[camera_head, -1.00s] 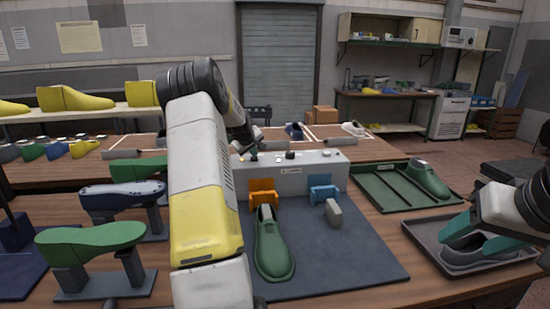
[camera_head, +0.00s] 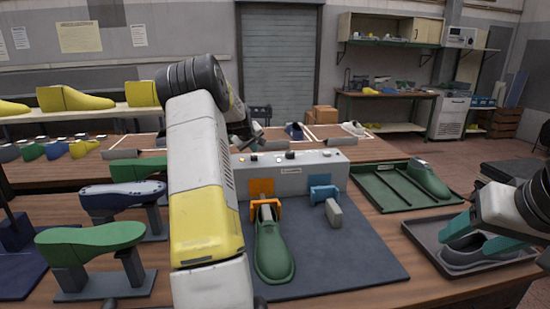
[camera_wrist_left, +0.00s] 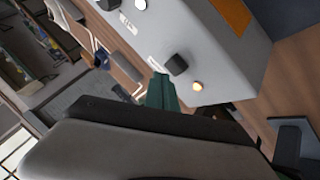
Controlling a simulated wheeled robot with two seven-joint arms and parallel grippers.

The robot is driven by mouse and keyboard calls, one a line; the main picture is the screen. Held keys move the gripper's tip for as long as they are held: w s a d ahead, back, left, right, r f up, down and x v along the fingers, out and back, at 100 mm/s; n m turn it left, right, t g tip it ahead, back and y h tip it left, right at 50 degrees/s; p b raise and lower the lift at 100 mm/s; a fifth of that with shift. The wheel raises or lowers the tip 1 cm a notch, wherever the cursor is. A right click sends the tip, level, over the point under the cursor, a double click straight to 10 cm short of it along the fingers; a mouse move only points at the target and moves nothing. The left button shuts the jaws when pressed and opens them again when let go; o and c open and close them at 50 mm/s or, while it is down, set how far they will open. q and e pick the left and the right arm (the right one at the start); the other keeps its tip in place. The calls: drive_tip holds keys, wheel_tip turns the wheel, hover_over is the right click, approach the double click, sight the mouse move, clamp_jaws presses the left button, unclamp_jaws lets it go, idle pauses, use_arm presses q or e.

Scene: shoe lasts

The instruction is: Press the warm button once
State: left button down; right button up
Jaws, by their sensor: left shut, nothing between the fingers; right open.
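A light grey control box (camera_head: 297,177) stands at the back of the dark mat. Its top carries a black knob (camera_head: 290,155), pale buttons and a glowing orange-white lamp (camera_head: 254,158). In the left wrist view, the knob (camera_wrist_left: 177,64), a white button (camera_wrist_left: 168,32) and the lit lamp (camera_wrist_left: 197,86) show. I cannot read which button is the warm one. My left gripper (camera_wrist_left: 162,92) is shut and empty, its green fingertips close to the knob and lamp; contact cannot be told. The forearm mostly hides it in the head view. My right gripper (camera_head: 478,238) is open over the right tray.
A green last (camera_head: 272,250) lies on the mat (camera_head: 350,260), its heel end at the orange clamp (camera_head: 265,205). A blue clamp (camera_head: 323,192) has a grey block in front. A grey last sits in the right tray (camera_head: 425,240); lasts on stands are left.

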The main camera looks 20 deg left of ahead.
sight(255, 158)
use_arm(q)
drive_tip(key=shift+r, duration=2.5)
drive_tip(key=shift+s+d+r, duration=0.1)
drive_tip(key=shift+d+r, duration=0.1)
drive_tip(key=shift+d, duration=0.1)
drive_tip(key=s+d+r+m+g+h, duration=0.1)
drive_tip(key=s+d+r+m, duration=0.3)
drive_tip(key=s+d, duration=0.6)
drive_tip(key=s+d+r+m+h, duration=0.1)
drive_tip(key=s+d+r+m, duration=0.1)
drive_tip(key=s+d+r, duration=0.75)
drive_tip(key=s+d+f+m+g+h, duration=0.1)
drive_tip(key=s+d+f+m, duration=0.2)
drive_tip(key=s, duration=0.9)
drive_tip(key=s+d+f+m+h, duration=0.1)
drive_tip(key=s+d+f+m, duration=0.2)
drive_tip(key=s+d+f, duration=0.3)
drive_tip(key=s+d, duration=0.4)
drive_tip(key=s, duration=0.2)
drive_tip(key=shift+s+d+g, duration=0.2)
drive_tip(key=shift+s+g, duration=0.2)
